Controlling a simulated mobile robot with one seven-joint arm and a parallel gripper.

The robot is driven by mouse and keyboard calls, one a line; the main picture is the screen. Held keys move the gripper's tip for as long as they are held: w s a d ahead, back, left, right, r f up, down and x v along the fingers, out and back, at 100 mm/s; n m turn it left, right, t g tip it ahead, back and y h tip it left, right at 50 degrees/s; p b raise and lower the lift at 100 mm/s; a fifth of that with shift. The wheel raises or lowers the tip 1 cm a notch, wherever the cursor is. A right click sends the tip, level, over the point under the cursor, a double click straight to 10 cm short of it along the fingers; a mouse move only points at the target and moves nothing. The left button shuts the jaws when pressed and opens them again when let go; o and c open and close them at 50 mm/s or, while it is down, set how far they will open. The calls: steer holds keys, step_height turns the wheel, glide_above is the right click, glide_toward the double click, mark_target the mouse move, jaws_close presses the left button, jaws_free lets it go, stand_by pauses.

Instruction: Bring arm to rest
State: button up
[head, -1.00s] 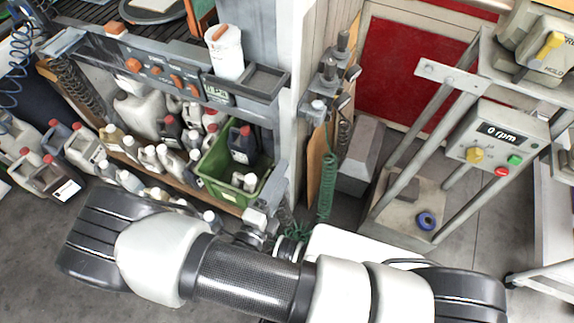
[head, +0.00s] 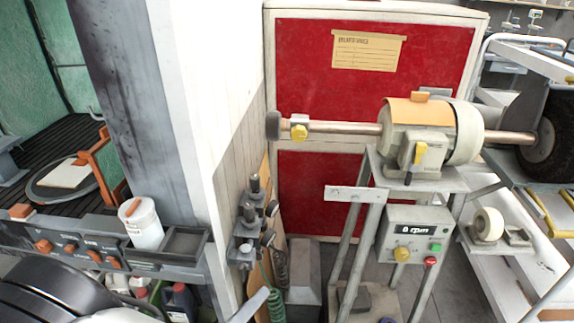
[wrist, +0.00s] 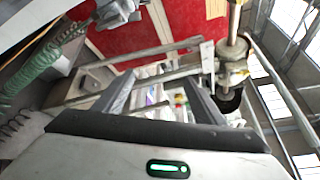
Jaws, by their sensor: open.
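My gripper (wrist: 158,88) shows in the wrist view with its two dark fingers apart. Nothing is seen held between them; only distant background shows through the gap. In the head view a dark part of my arm (head: 50,295) shows at the lower left corner, and my gripper is not seen there. The buffing machine (head: 425,135) stands on a grey metal stand at the right of the head view, with a long horizontal shaft (head: 345,128). My arm is apart from it in the head view.
A control box (head: 412,235) reading "0 rpm" hangs below the machine. A dark wheel (head: 545,135) is at the shaft's right end. A white pillar (head: 200,70) and a grey bench with a white tub (head: 142,222) stand left. A red panel (head: 310,60) is behind.

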steer(key=d+r+m+g+y+p, duration=0.1)
steer(key=d+r+m+g+p, duration=0.3)
steer(key=d+r+m+g, duration=1.5)
steer(key=s+d+r+m+t+y+p, duration=0.1)
steer(key=s+d+r+m+t+y, duration=0.1)
steer(key=r+m+t, duration=0.3)
steer(key=s+d+r+m+t+y+p, duration=0.1)
steer(key=r+m+t+y, duration=0.4)
steer(key=r+m, duration=0.6)
steer(key=s+m+p, duration=0.1)
steer(key=m, duration=0.6)
steer(key=shift+s+d+t+y, duration=0.25)
steer(key=shift+d+t+y, duration=0.05)
steer(key=shift+d+t, duration=0.1)
steer(key=shift+r, duration=0.1)
